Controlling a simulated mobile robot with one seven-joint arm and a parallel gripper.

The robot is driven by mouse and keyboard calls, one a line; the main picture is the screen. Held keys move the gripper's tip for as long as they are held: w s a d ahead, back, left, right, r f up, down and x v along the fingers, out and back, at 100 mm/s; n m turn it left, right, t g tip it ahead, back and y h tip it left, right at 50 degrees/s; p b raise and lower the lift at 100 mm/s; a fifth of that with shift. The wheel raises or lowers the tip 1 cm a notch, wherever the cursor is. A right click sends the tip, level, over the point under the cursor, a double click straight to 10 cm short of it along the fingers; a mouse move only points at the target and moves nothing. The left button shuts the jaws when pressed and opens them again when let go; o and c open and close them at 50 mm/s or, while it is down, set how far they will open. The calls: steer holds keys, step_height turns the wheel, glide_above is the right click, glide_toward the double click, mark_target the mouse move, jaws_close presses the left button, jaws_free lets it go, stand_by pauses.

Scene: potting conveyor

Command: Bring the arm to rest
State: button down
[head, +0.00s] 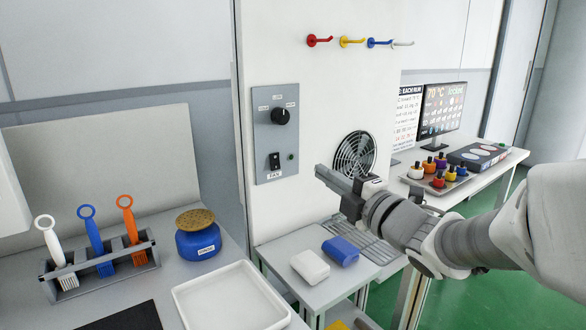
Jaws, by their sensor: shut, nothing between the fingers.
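My gripper (328,176) shows in the head view right of the middle, at the end of my arm, which reaches in from the right edge. Its fingers are together with nothing held between them. It points left, in the air in front of the white panel (310,118). It appears above the white block (310,267) and the blue block (340,250) and touches neither, as far as I can see. My arm hides part of the bench and rack behind it.
A rack (103,268) with several brushes, a blue pot (197,240) and a white tray (228,300) stand at the left. The panel bears a knob, a switch, a fan (355,155) and hooks. A far table holds a monitor (441,108) and coloured bottles (438,178).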

steer(key=s+d+f+m+g+h, duration=0.35)
steer(key=s+d+m+h, duration=0.35)
steer(key=d+m+h, duration=0.6)
steer(key=s+a+f+m+g+y, duration=0.1)
steer(key=s+a+f+m+g, duration=0.3)
steer(key=s, duration=0.4)
steer(key=s+a+f+m+g+y, duration=0.2)
steer(key=s+f+m+g, duration=0.15)
steer(key=s+m, duration=0.45)
step_height(320, 180, up, 17)
steer(key=s+n+p, duration=0.1)
steer(key=p, duration=1.7)
steer(key=shift+s+a+t, duration=0.15)
steer(key=shift+a+t, duration=0.15)
